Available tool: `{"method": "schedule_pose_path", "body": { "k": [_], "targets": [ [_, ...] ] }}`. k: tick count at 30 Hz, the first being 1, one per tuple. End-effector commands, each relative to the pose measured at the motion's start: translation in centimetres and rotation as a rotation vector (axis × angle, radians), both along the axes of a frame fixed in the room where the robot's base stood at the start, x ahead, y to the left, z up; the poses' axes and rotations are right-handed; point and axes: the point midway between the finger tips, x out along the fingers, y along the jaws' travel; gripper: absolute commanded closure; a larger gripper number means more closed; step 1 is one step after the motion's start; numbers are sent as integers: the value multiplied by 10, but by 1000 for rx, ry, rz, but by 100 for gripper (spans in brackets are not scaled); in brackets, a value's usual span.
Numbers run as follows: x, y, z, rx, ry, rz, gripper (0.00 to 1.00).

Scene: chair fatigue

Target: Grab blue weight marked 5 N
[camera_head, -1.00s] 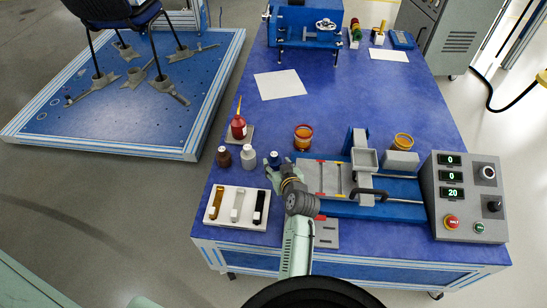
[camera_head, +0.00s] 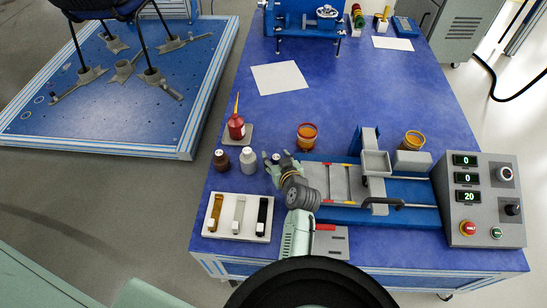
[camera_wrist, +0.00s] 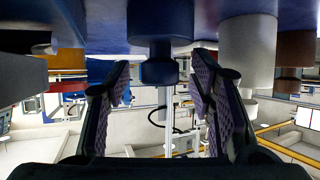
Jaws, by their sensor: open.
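The blue weight (camera_wrist: 158,68) hangs from the table surface at the top of the wrist view, which looks upside down. It stands between the two purple-padded fingers of my gripper (camera_wrist: 163,80), with gaps on both sides. My gripper is open. In the head view my gripper (camera_head: 277,164) is low at the table's left side, and the blue weight (camera_head: 276,157) is mostly hidden by the fingers. A white weight (camera_head: 249,165) and a brown weight (camera_head: 221,160) stand to its left. The 5 N mark cannot be read.
A white tray (camera_head: 260,236) with three coloured bars lies in front left. A red oil bottle (camera_head: 236,127) stands behind the weights. An orange cup (camera_head: 307,135) is behind my gripper. A blue-grey test rig (camera_head: 420,190) and control box (camera_head: 484,202) are to the right.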

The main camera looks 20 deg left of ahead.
Motion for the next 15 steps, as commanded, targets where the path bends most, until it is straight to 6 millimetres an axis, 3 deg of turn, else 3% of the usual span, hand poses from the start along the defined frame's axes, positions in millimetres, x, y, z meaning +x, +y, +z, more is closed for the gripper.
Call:
{"method": "schedule_pose_path", "body": {
  "k": [9,15],
  "targets": [
    [-1,-1,-2,0,0,0,50],
    [-1,-1,-2,0,0,0,63]
  ]
}}
